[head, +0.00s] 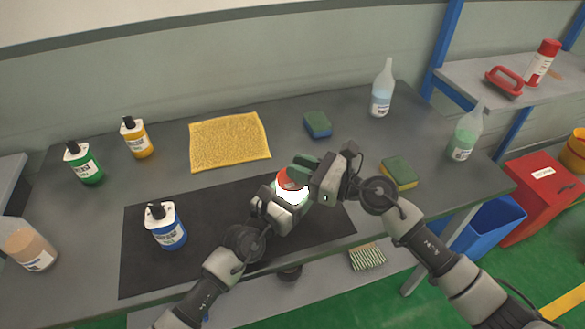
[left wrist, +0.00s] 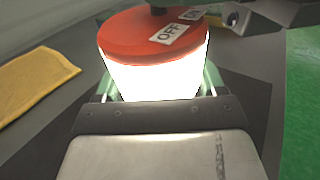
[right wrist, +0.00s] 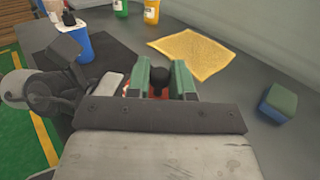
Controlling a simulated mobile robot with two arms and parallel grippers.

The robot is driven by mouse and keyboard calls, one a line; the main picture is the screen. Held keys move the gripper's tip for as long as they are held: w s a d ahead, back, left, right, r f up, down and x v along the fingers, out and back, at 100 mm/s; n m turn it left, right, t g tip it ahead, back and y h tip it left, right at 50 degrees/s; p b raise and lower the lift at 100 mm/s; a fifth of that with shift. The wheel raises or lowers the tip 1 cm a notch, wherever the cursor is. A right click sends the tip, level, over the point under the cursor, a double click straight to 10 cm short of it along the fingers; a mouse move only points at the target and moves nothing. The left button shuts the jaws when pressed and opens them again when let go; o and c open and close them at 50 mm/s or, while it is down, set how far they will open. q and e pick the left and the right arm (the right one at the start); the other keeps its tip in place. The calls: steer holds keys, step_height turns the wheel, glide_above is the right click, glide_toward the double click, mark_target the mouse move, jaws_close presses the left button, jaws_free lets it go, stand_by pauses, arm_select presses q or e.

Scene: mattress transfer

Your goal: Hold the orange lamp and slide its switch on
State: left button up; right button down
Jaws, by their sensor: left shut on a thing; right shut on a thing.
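The lamp (head: 294,192) has an orange-red top and a brightly glowing white body. It stands over the dark mat, and its body fills the left wrist view (left wrist: 155,75). My left gripper (head: 282,198) is shut on the lamp's body from the front left. Labels reading OFF (left wrist: 168,33) and, partly cut off, ON are on the top. My right gripper (head: 305,172) is over the lamp's top. In the right wrist view its green fingers are shut on the black switch knob (right wrist: 160,82). The lamp's lower part is hidden by my grippers.
A blue bottle (head: 166,228) stands on the black mat (head: 140,270) left of the lamp. A yellow cloth (head: 228,142) lies behind. Sponges (head: 318,124) (head: 399,172) lie behind and to the right. More bottles stand near the table's edges.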

steer(key=shift+w+d, duration=0.15)
steer(key=shift+d, duration=0.15)
steer(key=c, duration=1)
jaws_free()
steer(key=shift+a, duration=0.1)
steer(key=v, duration=1.2)
arm_select(q)
steer(key=o, duration=1.2)
steer(key=shift+o, duration=0.2)
